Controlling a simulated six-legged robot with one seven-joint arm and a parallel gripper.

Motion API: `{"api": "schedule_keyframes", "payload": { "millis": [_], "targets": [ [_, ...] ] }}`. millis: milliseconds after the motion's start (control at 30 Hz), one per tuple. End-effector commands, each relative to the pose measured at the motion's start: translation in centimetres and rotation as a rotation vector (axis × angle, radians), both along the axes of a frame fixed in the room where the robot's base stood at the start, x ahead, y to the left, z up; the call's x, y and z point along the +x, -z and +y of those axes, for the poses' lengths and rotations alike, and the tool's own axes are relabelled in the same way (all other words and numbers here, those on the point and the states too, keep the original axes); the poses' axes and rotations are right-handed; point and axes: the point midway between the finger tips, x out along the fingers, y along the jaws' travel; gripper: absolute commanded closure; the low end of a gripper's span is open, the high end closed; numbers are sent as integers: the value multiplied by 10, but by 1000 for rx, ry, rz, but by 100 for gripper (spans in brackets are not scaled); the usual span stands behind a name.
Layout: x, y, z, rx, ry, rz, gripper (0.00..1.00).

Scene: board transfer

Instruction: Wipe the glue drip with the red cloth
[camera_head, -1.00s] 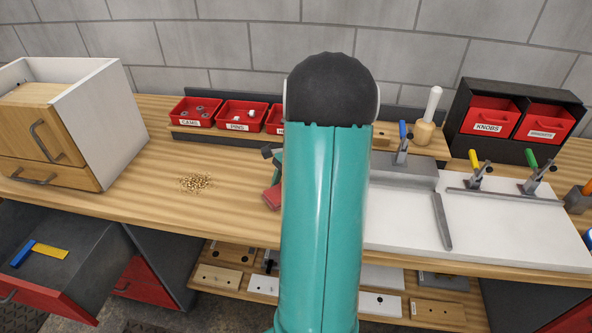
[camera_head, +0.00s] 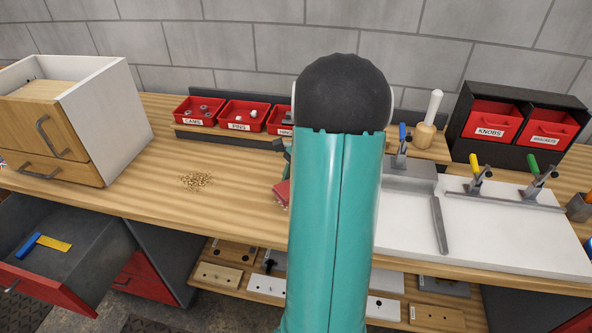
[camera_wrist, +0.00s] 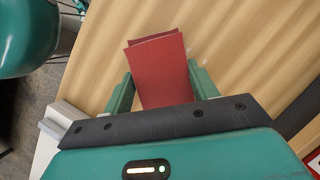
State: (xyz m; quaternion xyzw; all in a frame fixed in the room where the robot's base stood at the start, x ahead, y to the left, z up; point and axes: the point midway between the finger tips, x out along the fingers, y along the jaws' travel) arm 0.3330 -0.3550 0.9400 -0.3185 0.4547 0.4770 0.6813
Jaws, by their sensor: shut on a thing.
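The red cloth (camera_wrist: 160,75) is folded and held between the two green fingers of my gripper (camera_wrist: 162,88) in the wrist view. The gripper is shut on it, and the cloth's far edge sticks out beyond the fingertips over the wooden bench top. In the head view a small part of the red cloth (camera_head: 282,194) shows at the left edge of my arm, which hides most of the gripper. I cannot tell whether the cloth touches the bench. I cannot clearly make out the glue drip in either view.
The wooden bench (camera_head: 150,170) has a pile of shavings (camera_head: 195,180) left of my arm. Red bins (camera_head: 243,115) stand behind. A drawer cabinet (camera_head: 100,120) is at left. A white board (camera_head: 480,230) with clamps and a mallet (camera_head: 430,120) are at right.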

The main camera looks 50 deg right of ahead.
Motion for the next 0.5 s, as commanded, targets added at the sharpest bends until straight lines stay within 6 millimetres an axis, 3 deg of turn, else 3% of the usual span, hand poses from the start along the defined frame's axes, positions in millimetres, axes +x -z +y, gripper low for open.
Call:
{"api": "schedule_keyframes", "payload": {
  "millis": [500],
  "targets": [
    [1, -46, 6, -1, -9, -1, 60]
  ]
}}
